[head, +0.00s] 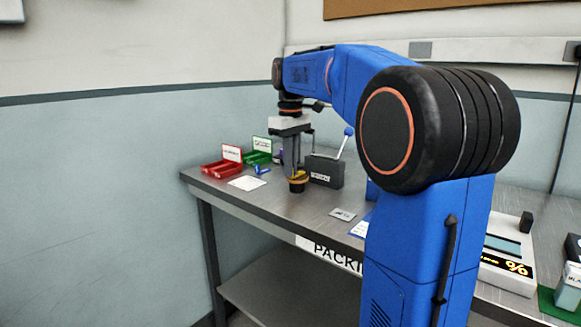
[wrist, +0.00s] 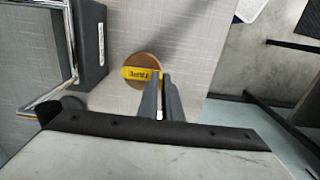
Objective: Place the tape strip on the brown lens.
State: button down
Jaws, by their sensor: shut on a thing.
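The brown lens (wrist: 146,57) is a round disc, seen below my fingertips in the wrist view. The yellow tape strip (wrist: 137,73) with dark printing lies across the lens's face in that view and covers part of it. My gripper (wrist: 163,78) is shut on the strip's right end. In the head view my gripper (head: 297,176) points down at the bench, with the yellow strip (head: 299,178) at its tips and a dark round base below. I cannot tell whether the strip touches the lens or hovers just above it.
A dark box with a lever (head: 325,172) stands close to the right of my gripper. A white sheet (head: 247,183) and a small card (head: 342,215) lie on the grey bench (head: 270,212).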

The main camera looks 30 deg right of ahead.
jog(key=shift+f, duration=0.15)
jog(key=c, duration=1.9)
grip_release()
jog(key=shift+c, duration=0.2)
notch_tip(320, 180, up, 12)
jog(key=s+a+f+m+t, duration=0.1)
jog(key=s+a+f, duration=0.3)
jog(key=s+f, duration=0.5)
jog(key=s+a+f+m+t, duration=0.1)
jog(key=s+a+f, duration=0.3)
jog(key=s+f, duration=0.6)
jog(key=s+a+f+m+t, duration=0.2)
jog(key=s+a+f, duration=0.2)
jog(key=s+f, duration=0.6)
notch_tip(320, 180, down, 4)
jog(key=shift+a+r+t, duration=0.2)
jog(key=shift+a+t, duration=0.2)
